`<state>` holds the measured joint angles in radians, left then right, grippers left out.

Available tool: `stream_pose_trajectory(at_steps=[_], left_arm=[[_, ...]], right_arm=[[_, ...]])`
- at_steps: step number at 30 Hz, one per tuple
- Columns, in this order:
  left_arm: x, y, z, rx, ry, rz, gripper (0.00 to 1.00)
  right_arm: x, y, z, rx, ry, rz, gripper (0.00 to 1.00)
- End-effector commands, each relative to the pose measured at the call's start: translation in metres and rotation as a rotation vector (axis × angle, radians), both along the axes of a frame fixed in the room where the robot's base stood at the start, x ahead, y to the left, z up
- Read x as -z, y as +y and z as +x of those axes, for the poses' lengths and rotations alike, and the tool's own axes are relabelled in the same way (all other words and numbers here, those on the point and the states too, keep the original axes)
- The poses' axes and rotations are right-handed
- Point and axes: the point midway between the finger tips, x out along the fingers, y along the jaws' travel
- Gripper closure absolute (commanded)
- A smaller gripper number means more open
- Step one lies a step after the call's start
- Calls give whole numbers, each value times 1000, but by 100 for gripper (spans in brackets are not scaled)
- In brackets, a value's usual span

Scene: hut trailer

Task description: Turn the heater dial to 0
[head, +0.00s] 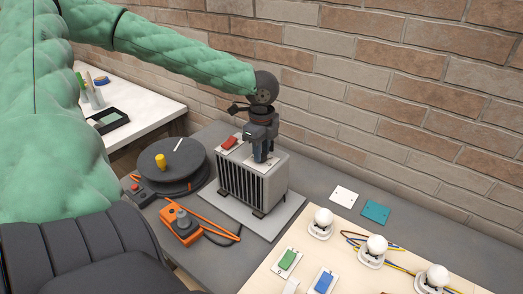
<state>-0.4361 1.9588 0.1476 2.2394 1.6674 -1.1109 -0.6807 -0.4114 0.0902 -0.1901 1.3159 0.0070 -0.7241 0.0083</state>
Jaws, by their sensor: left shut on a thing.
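A grey heater (243,188) with dark vertical grille slots stands on a light plate (265,224) on the dark worktop. A red rocker switch (229,142) sits on a white plate on its top, at the left. My left arm reaches in from the upper left, and my left gripper (261,157) points down onto the right part of the heater's top, beside the switch. It is shut on what seems to be the heater dial, which the fingers hide. I cannot read the dial's setting. My right gripper is not in view.
A black round reel (172,165) and an orange device (180,226) with a cable lie left of the heater. A pale board (269,279) with green and blue switches and white bulbs is at front right. A brick wall (400,90) closes the back.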

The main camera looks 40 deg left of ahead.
Motion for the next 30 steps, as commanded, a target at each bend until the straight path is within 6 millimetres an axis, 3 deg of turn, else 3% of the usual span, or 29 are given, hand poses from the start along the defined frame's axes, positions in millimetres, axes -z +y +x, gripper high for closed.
stream_pose_trajectory(at_steps=[13,18,30], left_arm=[[1,0,0,-418,0,0,95],[1,0,0,-555,0,0,95],[0,0,0,-748,0,0,95]], right_arm=[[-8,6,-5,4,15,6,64],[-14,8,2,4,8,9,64],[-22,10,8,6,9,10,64]])
